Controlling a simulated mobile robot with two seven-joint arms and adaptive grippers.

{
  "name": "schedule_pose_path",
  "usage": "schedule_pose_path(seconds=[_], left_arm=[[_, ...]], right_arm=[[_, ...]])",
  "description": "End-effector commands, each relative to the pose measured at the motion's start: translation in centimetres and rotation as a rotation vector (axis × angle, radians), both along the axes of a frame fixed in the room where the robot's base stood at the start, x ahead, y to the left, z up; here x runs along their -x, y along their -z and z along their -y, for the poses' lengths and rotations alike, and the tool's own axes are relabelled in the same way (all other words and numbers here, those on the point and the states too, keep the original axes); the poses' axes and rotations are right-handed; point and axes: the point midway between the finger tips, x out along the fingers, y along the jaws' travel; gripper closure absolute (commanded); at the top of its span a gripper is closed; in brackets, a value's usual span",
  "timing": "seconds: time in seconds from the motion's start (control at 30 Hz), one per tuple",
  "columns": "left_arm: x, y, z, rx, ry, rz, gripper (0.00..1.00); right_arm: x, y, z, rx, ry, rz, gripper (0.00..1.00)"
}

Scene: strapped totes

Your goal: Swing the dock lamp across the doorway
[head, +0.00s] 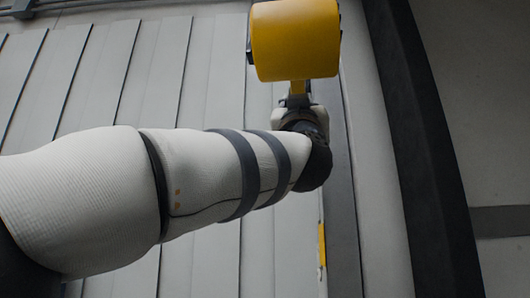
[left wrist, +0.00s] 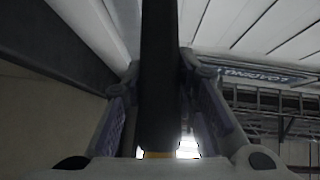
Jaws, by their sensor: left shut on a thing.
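The yellow dock lamp head (head: 295,40) hangs at the top of the head view, with a short yellow and dark bracket below it. My left gripper (head: 297,100) is at that bracket, just under the lamp head; the wrist partly hides its fingers. In the left wrist view a dark upright bar (left wrist: 160,45) of the lamp runs between the two fingers of my left gripper (left wrist: 160,85), which are shut on it. A bit of yellow and a bright light show at the bar's lower end. My right gripper is in neither view.
A grey slatted doorway panel (head: 100,75) fills the left behind my arm. A thick dark post (head: 425,150) stands right of the lamp, with a pale wall beyond. In the left wrist view a blue sign (left wrist: 255,74) hangs above dark racking (left wrist: 270,103) at the right.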

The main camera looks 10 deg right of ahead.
Motion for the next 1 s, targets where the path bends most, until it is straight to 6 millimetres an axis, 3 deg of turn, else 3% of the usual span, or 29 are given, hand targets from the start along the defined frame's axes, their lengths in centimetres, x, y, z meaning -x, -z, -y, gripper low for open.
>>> schedule_pose_path(seconds=[0.47,0.5,0.57,0.87,1.0], left_arm=[[0.3,-0.5,-0.1,0.006,-0.014,0.007,1.00],[0.3,-0.5,-0.1,0.006,-0.014,0.008,0.67],[0.3,-0.5,-0.1,0.005,-0.013,0.007,0.53],[0.1,-0.2,0.0,0.003,-0.011,0.002,0.53],[-0.3,-0.1,-1.1,0.004,0.021,-0.001,0.53]], right_arm=[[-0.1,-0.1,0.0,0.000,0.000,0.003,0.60],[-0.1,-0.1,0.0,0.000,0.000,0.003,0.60],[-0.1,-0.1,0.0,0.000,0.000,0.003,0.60],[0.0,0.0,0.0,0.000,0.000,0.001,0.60],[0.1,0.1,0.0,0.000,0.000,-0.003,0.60]])
